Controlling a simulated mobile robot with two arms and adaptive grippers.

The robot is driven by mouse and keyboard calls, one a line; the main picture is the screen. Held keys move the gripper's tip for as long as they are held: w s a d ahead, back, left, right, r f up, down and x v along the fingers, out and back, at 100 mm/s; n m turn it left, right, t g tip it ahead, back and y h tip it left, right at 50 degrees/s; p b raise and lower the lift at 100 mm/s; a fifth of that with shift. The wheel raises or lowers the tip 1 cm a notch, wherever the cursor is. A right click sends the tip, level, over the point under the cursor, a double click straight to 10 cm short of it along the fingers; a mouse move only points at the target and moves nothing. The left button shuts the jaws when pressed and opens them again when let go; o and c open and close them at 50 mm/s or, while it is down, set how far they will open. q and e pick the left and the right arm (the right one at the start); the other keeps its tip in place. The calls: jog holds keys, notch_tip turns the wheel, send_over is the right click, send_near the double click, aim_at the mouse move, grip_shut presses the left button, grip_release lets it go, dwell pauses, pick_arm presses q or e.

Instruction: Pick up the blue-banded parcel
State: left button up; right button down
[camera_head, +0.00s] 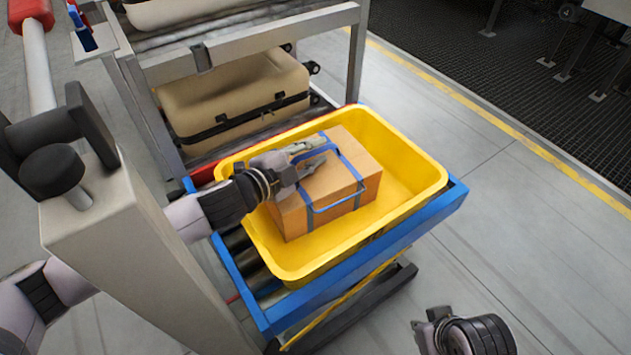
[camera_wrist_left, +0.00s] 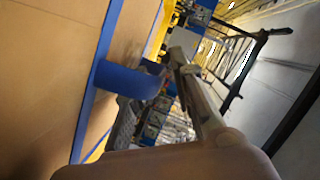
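The blue-banded parcel (camera_head: 345,172) is an orange-brown box with blue bands and blue handles. It sits in a yellow tray (camera_head: 425,178). My left gripper (camera_head: 322,156) is over the parcel's top, its fingers spread with a gap between them, close to the top handle. In the left wrist view the parcel's brown face (camera_wrist_left: 45,75) fills the left, and a blue handle (camera_wrist_left: 130,80) reaches toward the grey finger; whether they touch is unclear. My right gripper (camera_head: 430,330) is low at the bottom right, away from the parcel; its fingers are too small to judge.
The tray rests on a blue-edged roller stand (camera_head: 385,250). Behind it, a grey metal rack (camera_head: 270,40) holds a beige suitcase (camera_head: 235,95). Grey floor (camera_head: 540,230) to the right is clear, with a yellow line (camera_head: 500,125) along it.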

pick_arm(q)
jog(key=shift+w+d, duration=0.25)
grip_shut()
dwell(0.7)
jog(key=shift+r, duration=0.1)
